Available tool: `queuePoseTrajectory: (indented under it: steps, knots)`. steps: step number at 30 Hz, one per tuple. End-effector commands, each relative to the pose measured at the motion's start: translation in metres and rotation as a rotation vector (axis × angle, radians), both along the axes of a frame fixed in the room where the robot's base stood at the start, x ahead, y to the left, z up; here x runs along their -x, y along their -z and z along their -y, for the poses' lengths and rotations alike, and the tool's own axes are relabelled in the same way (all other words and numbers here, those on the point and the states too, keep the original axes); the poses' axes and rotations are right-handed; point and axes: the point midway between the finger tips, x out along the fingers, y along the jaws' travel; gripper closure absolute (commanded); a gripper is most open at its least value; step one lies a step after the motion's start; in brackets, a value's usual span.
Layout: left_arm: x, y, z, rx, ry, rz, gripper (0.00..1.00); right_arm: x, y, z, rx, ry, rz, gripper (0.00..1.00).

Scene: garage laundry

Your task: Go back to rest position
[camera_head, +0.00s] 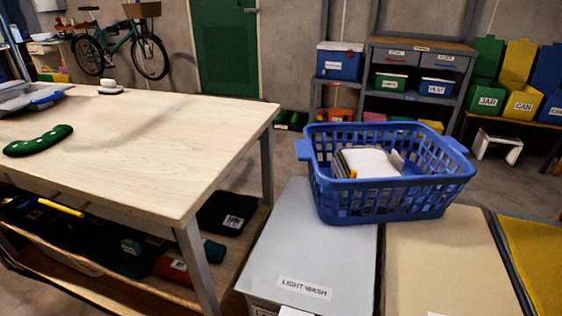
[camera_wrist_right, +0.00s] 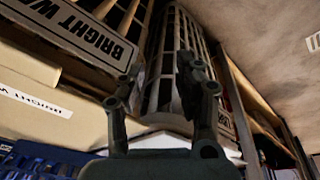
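My right gripper (camera_wrist_right: 160,75) shows in the right wrist view. Its two dark fingers stand apart with nothing between them, so it is open and empty. Behind the fingers is a dark, slatted bin or hamper (camera_wrist_right: 170,90); I cannot tell how far it is from the fingertips. A sign reading "BRIGHT W..." (camera_wrist_right: 75,30) is at the upper left, its end cut off. Neither gripper shows in the head view, and my left gripper is in no view.
A blue basket (camera_head: 397,203) holding folded items stands on the "LIGHT WASH" lid (camera_head: 305,245) and reaches over the beige lid (camera_head: 435,265). A wooden table (camera_head: 150,150) with a green item (camera_head: 38,141) is left. Open floor lies behind the basket.

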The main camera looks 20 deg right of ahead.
Motion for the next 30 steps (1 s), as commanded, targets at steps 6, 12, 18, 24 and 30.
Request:
queuePoseTrajectory:
  steps: [6, 12, 18, 24, 30]
  knots:
    - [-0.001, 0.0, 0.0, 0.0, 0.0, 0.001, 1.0, 0.079, 0.124, 0.011, -0.004, 0.019, -0.075, 0.66]
    - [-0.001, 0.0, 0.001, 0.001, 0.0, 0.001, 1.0, 0.159, 0.181, 0.014, -0.009, 0.03, -0.114, 0.66]
    - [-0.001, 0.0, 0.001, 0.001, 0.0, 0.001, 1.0, 0.196, 0.195, 0.014, -0.011, 0.034, -0.128, 0.66]
    - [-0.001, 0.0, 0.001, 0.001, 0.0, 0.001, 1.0, 0.198, 0.195, 0.014, -0.011, 0.034, -0.129, 0.66]
    - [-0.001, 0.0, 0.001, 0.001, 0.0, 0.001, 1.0, 0.198, 0.195, 0.014, -0.011, 0.034, -0.129, 0.66]
